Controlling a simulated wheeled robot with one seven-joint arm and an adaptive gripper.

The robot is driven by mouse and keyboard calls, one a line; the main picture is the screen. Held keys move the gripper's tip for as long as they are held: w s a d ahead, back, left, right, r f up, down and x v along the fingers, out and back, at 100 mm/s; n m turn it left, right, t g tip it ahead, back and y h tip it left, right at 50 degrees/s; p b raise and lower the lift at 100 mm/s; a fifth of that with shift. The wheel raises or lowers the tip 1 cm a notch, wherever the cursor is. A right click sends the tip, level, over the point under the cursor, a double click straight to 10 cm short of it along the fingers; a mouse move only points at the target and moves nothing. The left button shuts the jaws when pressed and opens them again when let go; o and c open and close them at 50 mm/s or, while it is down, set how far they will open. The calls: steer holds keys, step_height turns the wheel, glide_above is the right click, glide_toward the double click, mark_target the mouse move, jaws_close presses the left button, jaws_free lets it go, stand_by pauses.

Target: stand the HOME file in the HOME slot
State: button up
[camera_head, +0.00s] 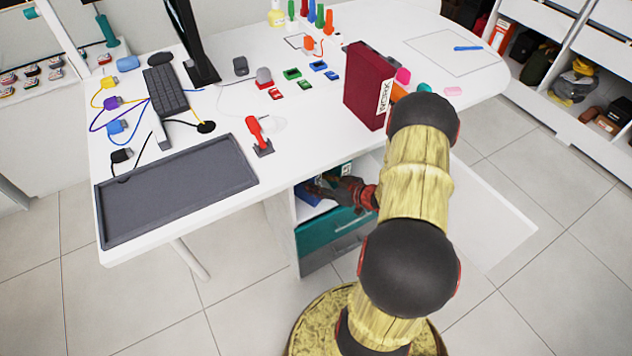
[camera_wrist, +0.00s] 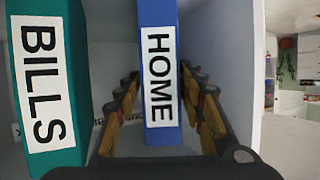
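The blue HOME file (camera_wrist: 160,70) stands upright inside the desk's cabinet, with its white spine label facing the wrist camera. It also shows as a small blue patch in the head view (camera_head: 309,195). My gripper (camera_wrist: 160,85) is at the cabinet opening with its fingers on either side of the HOME file; narrow gaps show beside the spine, so it looks open around it. In the head view my gripper (camera_head: 350,193) reaches under the desk edge. Lettering on the cabinet behind the fingers is mostly hidden, so I cannot read the slot label.
A teal BILLS file (camera_wrist: 45,85) stands just left of the HOME file. The cabinet's pale right wall (camera_wrist: 222,70) is close to the right finger. A dark red WORK file (camera_head: 366,85) stands on the desk top (camera_head: 220,105) above.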

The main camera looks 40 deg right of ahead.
steer(key=shift+o, duration=1.2)
steer(key=shift+s+d+r+p, duration=0.1)
steer(key=shift+s+r+p, duration=0.15)
steer(key=shift+r+p, duration=0.1)
steer(key=p+v, duration=0.4)
steer(key=v, duration=0.7)
steer(key=shift+s+p, duration=0.2)
steer(key=shift+p, duration=0.1)
steer(key=shift+f, duration=0.1)
